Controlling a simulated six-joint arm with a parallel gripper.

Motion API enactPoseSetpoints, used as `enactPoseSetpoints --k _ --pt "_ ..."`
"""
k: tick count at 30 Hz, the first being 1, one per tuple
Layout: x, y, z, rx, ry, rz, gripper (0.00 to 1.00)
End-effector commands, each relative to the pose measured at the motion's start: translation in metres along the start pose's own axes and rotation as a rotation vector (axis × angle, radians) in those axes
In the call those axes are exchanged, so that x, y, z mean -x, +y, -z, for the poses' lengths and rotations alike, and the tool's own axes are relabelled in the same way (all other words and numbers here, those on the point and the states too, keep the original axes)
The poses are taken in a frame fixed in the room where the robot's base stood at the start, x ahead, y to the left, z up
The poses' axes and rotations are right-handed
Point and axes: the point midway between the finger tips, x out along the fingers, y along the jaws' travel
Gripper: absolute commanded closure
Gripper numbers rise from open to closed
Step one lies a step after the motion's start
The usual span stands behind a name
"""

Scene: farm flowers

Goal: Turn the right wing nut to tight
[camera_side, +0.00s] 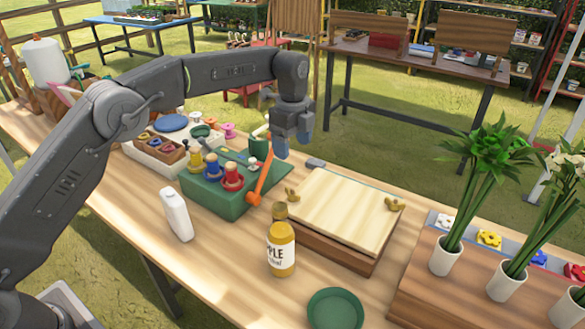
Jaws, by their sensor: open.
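A wooden press (345,215) with a pale top board over a darker base lies on the table. The right wing nut (394,204) is brass and sits at the board's right edge. Another brass wing nut (291,195) stands at its left edge. My gripper (292,146) has blue fingers and points down, above and behind the press's left end. It is open, well away from the right wing nut, and I see nothing held. How tight the right wing nut is cannot be told from this view.
A yellow labelled jar (281,257) and a green dish (335,309) stand in front of the press. A green block (215,195) with coloured spools, an orange handle (264,178) and a white bottle (177,215) are to its left. White vases (446,257) with plants stand right.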

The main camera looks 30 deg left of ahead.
Motion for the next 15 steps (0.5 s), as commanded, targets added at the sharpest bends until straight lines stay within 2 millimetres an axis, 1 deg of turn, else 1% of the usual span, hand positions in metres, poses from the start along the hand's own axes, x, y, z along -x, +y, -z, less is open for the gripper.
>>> enactPoseSetpoints --k 1,3,9,12,15 --pt "-0.0008 0.0000 -0.0001 0.091 0.000 -0.001 0.22" --pt "-0.0015 0.0001 -0.0002 0.260 0.000 -0.001 0.17" --pt "-0.0035 0.0001 -0.0005 0.787 -0.002 -0.002 0.17" --pt "-0.0043 0.0001 -0.0006 1.023 -0.002 -0.002 0.17" --pt "-0.0050 0.0001 -0.0007 1.207 -0.003 -0.002 0.17"
